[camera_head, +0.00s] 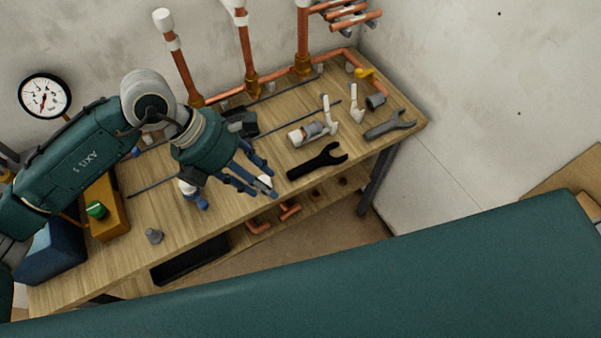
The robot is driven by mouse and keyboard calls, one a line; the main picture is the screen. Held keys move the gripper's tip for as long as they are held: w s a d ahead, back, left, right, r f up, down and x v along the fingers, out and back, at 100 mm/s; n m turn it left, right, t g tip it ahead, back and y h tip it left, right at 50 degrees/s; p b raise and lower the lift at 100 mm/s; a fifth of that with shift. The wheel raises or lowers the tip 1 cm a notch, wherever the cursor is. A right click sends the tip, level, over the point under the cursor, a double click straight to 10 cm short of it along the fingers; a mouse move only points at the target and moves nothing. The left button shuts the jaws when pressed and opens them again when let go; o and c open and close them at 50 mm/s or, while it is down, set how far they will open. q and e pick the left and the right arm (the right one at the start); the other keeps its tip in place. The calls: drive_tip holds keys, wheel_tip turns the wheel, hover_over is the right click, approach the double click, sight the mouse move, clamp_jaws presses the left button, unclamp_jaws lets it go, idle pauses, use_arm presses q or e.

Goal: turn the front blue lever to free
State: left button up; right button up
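A blue lever-like part (201,203) on a small white fitting stands near the front edge of the wooden bench (130,212). Another small blue part (135,151) shows farther back, beside my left arm. My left gripper (270,182) reaches over the bench from the left, with its fingertips near the front edge, to the right of the nearer blue part. Its fingers look apart, with a small pale piece showing between the tips; I see no lever held. My wrist hides part of the bench behind it. My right gripper is out of view.
Copper pipes (246,50) rise along the back wall beside a pressure gauge (44,96). A black wrench (316,161), a grey wrench (390,125) and white fittings lie on the right. An orange box with a green button (97,210) stands front left. Bare wood lies between.

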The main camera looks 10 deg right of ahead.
use_arm(q)
drive_tip(key=s+d+r+g+h, duration=0.1)
drive_tip(key=s+d+r+h, duration=0.2)
drive_tip(key=d, duration=0.4)
drive_tip(key=shift+s+d+r+n+h, duration=0.25)
drive_tip(key=shift+d+r+h, duration=0.2)
drive_tip(key=shift+r, duration=0.35)
drive_tip(key=shift+w+a, duration=0.1)
drive_tip(key=shift+a, duration=0.05)
